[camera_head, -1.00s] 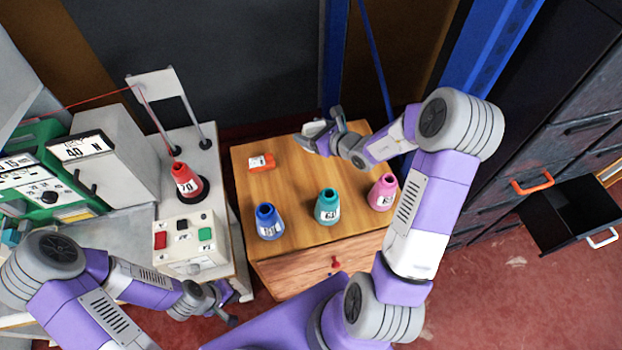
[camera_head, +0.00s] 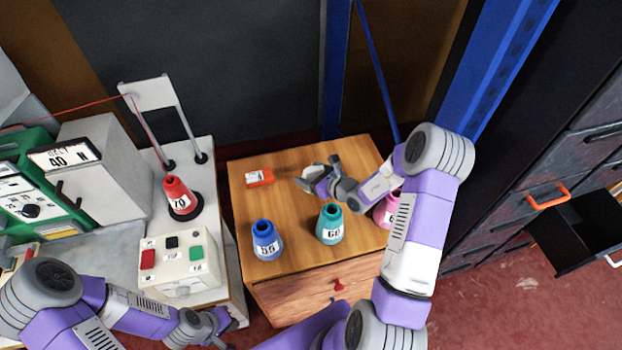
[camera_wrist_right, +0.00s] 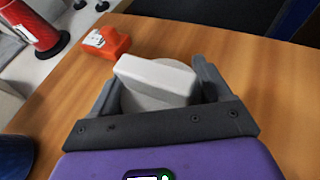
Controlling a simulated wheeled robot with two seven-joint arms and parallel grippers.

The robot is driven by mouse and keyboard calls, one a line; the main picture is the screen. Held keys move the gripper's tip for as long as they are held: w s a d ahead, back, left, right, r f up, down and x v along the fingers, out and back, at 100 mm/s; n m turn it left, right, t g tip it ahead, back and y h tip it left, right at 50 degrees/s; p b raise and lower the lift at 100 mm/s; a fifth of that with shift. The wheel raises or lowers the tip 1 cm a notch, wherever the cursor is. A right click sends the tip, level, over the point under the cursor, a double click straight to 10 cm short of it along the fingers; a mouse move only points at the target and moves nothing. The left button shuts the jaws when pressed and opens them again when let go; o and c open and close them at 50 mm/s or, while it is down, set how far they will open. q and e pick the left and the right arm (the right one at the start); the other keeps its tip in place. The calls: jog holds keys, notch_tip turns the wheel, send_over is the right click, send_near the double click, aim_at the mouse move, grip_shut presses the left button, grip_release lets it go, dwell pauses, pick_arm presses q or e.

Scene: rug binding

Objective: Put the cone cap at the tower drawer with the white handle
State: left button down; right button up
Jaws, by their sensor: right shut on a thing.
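A pale grey-white cap-like piece (camera_wrist_right: 155,82), likely the cone cap, has a round base and a raised block on top. My right gripper (camera_wrist_right: 155,90) is shut on it; in the head view this gripper (camera_head: 320,178) is above the wooden table, between the orange box and the teal cone. The dark drawer tower (camera_head: 545,140) stands at the right. Its drawer with the white handle (camera_head: 613,261) is pulled out, showing a dark, empty-looking inside (camera_head: 580,228). My left gripper (camera_head: 218,328) is low at the front left, its fingers too unclear to judge.
Blue (camera_head: 266,240), teal (camera_head: 330,225) and partly hidden pink (camera_head: 385,210) cones and an orange box (camera_head: 259,177) are on the wooden table (camera_head: 290,268). A drawer with an orange handle (camera_head: 548,195) is beside the open one. A red cone (camera_head: 178,195) stands on the machine bench.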

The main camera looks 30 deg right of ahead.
jog(key=shift+f, duration=0.85)
jog(key=shift+f, duration=0.1)
jog(key=o, duration=0.8)
jog(key=shift+c, duration=0.2)
